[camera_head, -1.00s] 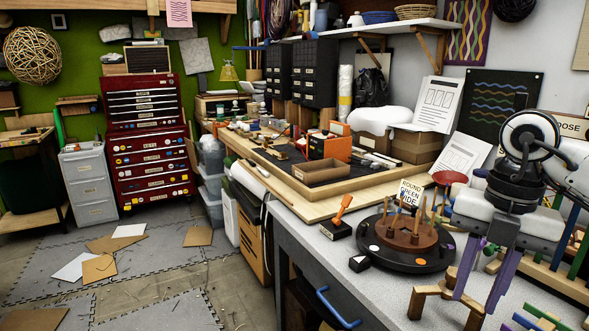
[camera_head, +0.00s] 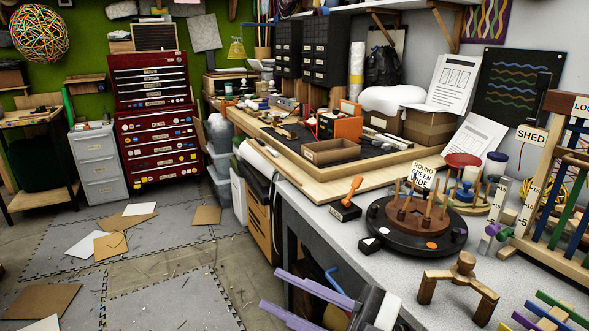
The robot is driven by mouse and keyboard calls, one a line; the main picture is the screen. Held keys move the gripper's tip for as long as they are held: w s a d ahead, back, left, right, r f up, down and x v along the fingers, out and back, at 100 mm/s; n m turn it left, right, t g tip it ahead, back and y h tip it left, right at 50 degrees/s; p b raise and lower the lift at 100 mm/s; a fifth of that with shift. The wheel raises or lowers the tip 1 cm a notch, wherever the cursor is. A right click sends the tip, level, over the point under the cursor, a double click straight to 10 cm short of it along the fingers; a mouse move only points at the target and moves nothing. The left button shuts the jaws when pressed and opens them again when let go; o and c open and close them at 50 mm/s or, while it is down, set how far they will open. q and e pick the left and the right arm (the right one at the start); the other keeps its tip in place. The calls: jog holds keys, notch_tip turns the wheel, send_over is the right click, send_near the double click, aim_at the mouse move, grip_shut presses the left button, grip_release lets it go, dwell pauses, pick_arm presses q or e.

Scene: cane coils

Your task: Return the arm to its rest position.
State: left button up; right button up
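My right gripper (camera_head: 268,289) is low at the bottom of the view, in front of the bench edge. Its two purple fingers point left and stand apart, with nothing between them. Part of my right arm is cut off by the bottom edge of the frame. My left gripper is out of view. The bench top (camera_head: 345,235) is behind and to the right of my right gripper. A black round base with a brown pegged disc (camera_head: 410,219) stands on it, clear of the gripper.
A three-legged wooden piece (camera_head: 463,270) stands near the bench's front edge. A wooden rack with coloured rods (camera_head: 545,243) is at the right. A blue handle (camera_head: 338,283) is on the bench front, close to my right gripper. The floor (camera_head: 170,275) at left has scattered sheets.

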jog(key=w+d+f+m+t+h, duration=0.1)
jog(key=d+f+m+t+h, duration=0.5)
jog(key=f+m, duration=0.35)
jog(key=w+d+f+m+t+h, duration=0.1)
jog(key=d+f+m+t+h, duration=0.3)
jog(key=f+m+h, duration=0.55)
jog(key=s+d+f+m+g+h, duration=0.1)
jog(key=s+d+f+g, duration=0.2)
jog(key=s+f, duration=0.6)
jog(key=s+d+f+m+g+h, duration=0.1)
jog(key=s+d+f+g, duration=0.3)
jog(key=s+f, duration=0.5)
notch_tip(320, 180, down, 2)
jog(key=shift+d+f+g+h, duration=0.15)
jog(key=shift+d+g+h, duration=0.05)
jog(key=shift+g+h, duration=0.35)
